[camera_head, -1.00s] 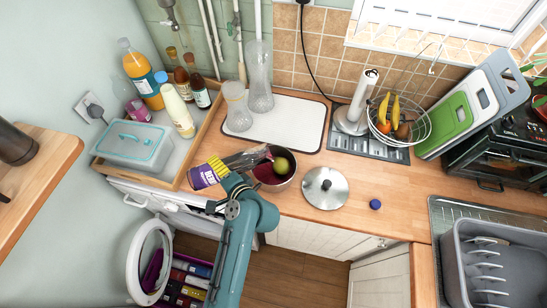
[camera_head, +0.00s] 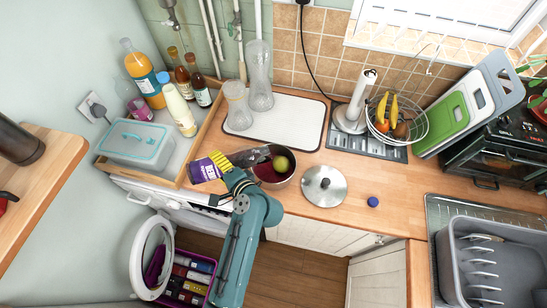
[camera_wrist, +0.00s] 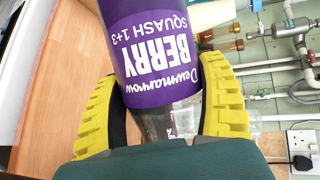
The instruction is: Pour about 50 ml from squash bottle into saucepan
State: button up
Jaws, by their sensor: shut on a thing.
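The squash bottle (camera_head: 206,168) has a purple berry label and a clear, dark-tinted body. It lies nearly level in the head view, with its mouth end at the right over the saucepan's left side. My gripper (camera_head: 220,166) is shut around the bottle; its yellow fingers grip both sides of the label in the wrist view (camera_wrist: 162,75). The saucepan (camera_head: 285,184) stands on the worktop with dark red contents and a round yellow-green thing inside. The bottle mouth is small and partly against the pan; I cannot tell whether liquid is flowing.
The saucepan lid (camera_head: 324,187) and a blue cap (camera_head: 373,202) lie right of the pan. A wooden tray (camera_head: 170,182) with bottles and a lidded tub (camera_head: 136,142) stands left. Glass vessels (camera_head: 238,107) stand on a white mat (camera_head: 292,122) behind.

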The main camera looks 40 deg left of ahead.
jog(key=shift+w+r+m+p, duration=0.15)
jog(key=shift+r+m+p, duration=0.25)
jog(key=shift+r, duration=0.3)
